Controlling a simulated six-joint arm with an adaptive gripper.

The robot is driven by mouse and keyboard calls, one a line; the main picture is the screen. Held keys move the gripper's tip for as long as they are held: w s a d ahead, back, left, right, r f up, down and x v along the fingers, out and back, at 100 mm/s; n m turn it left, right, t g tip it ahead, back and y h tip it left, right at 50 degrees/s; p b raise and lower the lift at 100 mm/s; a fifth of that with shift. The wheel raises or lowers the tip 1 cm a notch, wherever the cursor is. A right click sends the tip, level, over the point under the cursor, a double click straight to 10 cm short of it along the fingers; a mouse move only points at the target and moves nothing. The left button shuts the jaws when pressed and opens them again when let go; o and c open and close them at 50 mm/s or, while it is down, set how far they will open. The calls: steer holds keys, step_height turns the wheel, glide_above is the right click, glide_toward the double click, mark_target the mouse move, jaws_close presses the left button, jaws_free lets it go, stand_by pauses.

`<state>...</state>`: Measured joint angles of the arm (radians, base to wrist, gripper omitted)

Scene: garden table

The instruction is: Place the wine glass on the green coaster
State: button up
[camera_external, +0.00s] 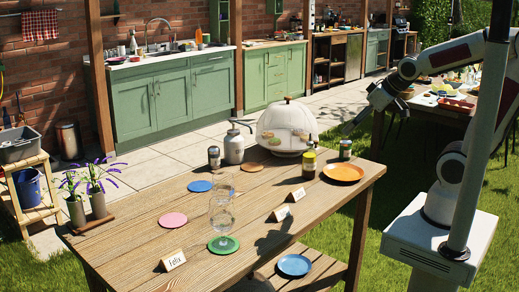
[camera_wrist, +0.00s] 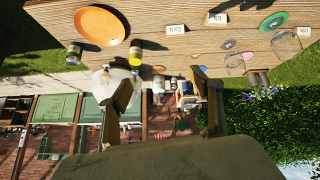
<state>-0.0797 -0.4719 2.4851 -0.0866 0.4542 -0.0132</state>
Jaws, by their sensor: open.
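A clear wine glass (camera_external: 221,213) appears to stand upright at the green coaster (camera_external: 223,244) near the table's front; whether its foot rests on the coaster is hard to tell. Another clear glass outline (camera_external: 225,186) overlaps just behind it. My gripper (camera_external: 362,112) is raised beyond the table's right side, well away from the glasses. Its fingers (camera_wrist: 163,74) are spread with nothing between them.
A pink coaster (camera_external: 173,220) and a blue coaster (camera_external: 199,186) lie left of the glasses. White name cards (camera_external: 282,213), an orange plate (camera_external: 343,173), bottles (camera_external: 309,164) and a domed white oven (camera_external: 288,127) occupy the right and back. A blue plate (camera_external: 294,265) is lower, at the front.

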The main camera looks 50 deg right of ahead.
steer(key=s+d+m+g, duration=0.1)
steer(key=s+g, duration=0.1)
steer(key=s, duration=1)
steer(key=shift+d+r+m, duration=0.3)
steer(key=shift+d+m, duration=0.05)
steer(key=shift+m, duration=0.05)
stand_by(6.4)
